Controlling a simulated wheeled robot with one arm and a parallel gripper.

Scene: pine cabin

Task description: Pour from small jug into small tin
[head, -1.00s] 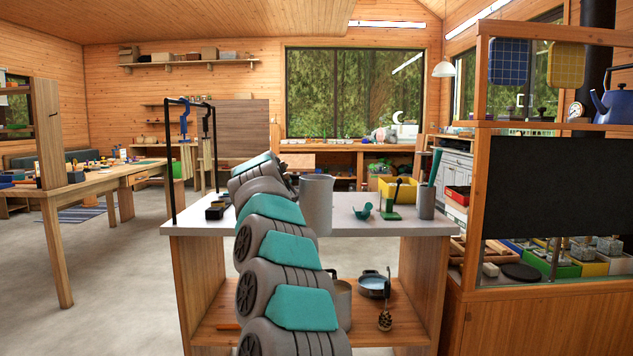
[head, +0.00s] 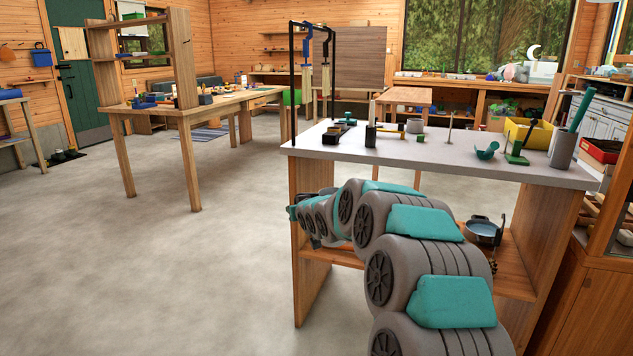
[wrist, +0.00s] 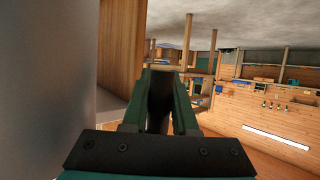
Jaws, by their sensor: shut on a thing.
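In the wrist view, my gripper (wrist: 158,88) is shut, its green fingers around a dark upright piece. A large smooth grey surface close on the left appears to be the side of the small jug (wrist: 42,85); its rim and contents are out of sight. The wrist picture is upside down, with the floor at the top. In the head view my gripper is largely hidden beyond my arm, low by the bench's left end, and no jug shows clearly. I cannot pick out the small tin for certain in either view.
The grey-topped bench (head: 455,150) bears a yellow bin (head: 526,133), a grey holder (head: 563,150), a green scoop (head: 487,151) and a black stand (head: 293,85). A pan (head: 484,232) sits on its lower shelf. Open floor (head: 180,270) lies to the left.

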